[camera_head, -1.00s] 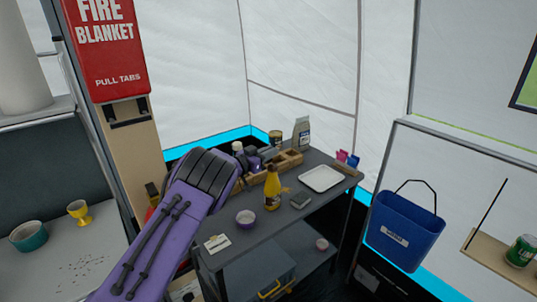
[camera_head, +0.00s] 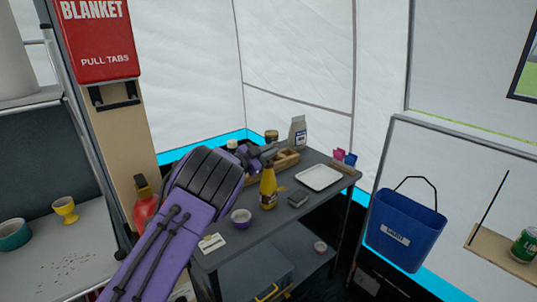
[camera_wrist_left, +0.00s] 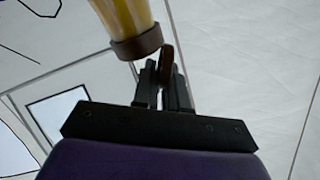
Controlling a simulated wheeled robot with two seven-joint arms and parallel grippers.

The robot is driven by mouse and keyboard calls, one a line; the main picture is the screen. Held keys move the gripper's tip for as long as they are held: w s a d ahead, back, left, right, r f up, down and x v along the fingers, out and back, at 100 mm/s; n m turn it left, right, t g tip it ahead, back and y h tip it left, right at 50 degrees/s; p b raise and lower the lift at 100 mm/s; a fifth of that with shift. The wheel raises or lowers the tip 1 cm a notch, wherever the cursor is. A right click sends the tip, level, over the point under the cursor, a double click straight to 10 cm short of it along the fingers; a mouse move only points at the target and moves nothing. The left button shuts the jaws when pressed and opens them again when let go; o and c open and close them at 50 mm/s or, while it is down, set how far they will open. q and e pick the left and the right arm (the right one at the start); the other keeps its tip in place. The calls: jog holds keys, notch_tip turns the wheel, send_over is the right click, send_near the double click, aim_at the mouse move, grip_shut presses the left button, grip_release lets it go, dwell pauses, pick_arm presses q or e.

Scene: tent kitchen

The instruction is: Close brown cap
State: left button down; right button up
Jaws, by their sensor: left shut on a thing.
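A yellow bottle (camera_head: 267,190) stands upright on the dark table, with a brown top. In the left wrist view the bottle (camera_wrist_left: 126,14) comes in from the top edge and ends in a brown collar (camera_wrist_left: 137,46). The brown cap (camera_wrist_left: 167,62) shows there as a thin edge-on piece beside the collar. My left gripper (camera_wrist_left: 164,75) is shut on this cap. In the head view the gripper is small, close behind the bottle's top, and its fingertips are hard to make out. My right gripper is not in view.
On the dark table (camera_head: 262,232) are a purple bowl (camera_head: 240,216), a white card (camera_head: 211,243), a dark sponge-like block (camera_head: 298,200), a white tray (camera_head: 318,178) and a wooden crate (camera_head: 287,158). A bag (camera_head: 298,133) stands behind. A blue bucket (camera_head: 403,232) hangs at right.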

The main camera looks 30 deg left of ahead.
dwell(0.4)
pick_arm(q)
jog(key=c, duration=1.2)
grip_release()
jog(key=shift+c, duration=0.2)
jog(key=b+v, duration=0.2)
jog(key=v, duration=0.8)
jog(key=shift+s, duration=0.3)
